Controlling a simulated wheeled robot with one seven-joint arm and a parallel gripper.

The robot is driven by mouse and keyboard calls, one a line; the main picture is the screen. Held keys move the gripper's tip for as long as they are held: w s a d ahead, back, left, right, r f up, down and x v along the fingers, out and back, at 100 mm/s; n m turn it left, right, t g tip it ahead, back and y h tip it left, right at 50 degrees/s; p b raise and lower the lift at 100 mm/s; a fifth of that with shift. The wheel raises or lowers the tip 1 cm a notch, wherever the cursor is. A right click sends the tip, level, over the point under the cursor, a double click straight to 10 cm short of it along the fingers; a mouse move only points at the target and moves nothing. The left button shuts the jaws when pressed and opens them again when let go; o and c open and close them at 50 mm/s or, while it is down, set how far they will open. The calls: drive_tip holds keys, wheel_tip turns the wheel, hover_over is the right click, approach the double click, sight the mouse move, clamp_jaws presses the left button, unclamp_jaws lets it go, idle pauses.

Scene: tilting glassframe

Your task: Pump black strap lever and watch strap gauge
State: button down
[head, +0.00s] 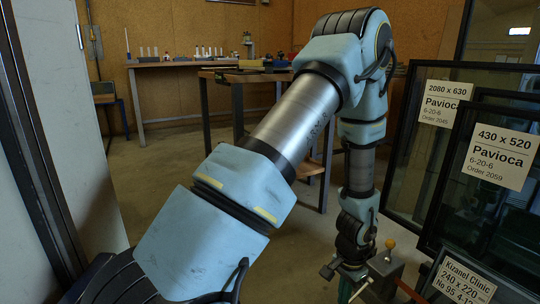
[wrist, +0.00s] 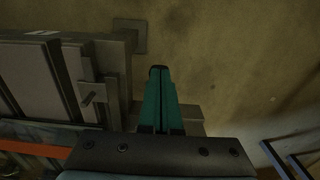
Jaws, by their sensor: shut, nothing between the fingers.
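My gripper (wrist: 158,72) shows in the wrist view as two teal fingers pressed together, with nothing between them. They hang over bare floor, just right of a grey metal frame (wrist: 62,52). A small grey handle-like part (wrist: 93,96) sticks out from that frame, left of the fingers and apart from them. In the head view my gripper (head: 345,290) is low at the right, partly cut off by the bottom edge. Beside it are a grey fitting (head: 385,268) and a yellow knob (head: 390,243). I cannot make out a black strap lever or a strap gauge for certain.
Labelled glass panes in dark frames (head: 497,155) stand close at the right. A smaller labelled pane (head: 463,283) is at the lower right. A workbench (head: 240,82) stands behind my arm. An orange-red strip (wrist: 30,148) crosses the lower left in the wrist view. Floor at centre left is clear.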

wheel_tip(320, 180, up, 10)
drive_tip(key=p, duration=0.9)
drive_tip(key=w+a+r+n+t, duration=0.1)
drive_tip(key=w+a+r+n, duration=0.2)
drive_tip(key=a+r, duration=0.4)
drive_tip(key=w+a+r+n, duration=0.2)
drive_tip(key=a+r+n, duration=0.1)
drive_tip(key=a+r, duration=0.4)
drive_tip(key=s+a+r+n, duration=0.45)
drive_tip(key=a+r, duration=0.45)
drive_tip(key=a, duration=0.3)
wheel_tip(320, 180, up, 31)
drive_tip(key=p, duration=3.2)
drive_tip(key=shift+w+d+t, duration=0.3)
drive_tip(key=shift+w, duration=0.05)
drive_tip(key=shift+f+n, duration=0.15)
drive_tip(key=shift+n, duration=0.1)
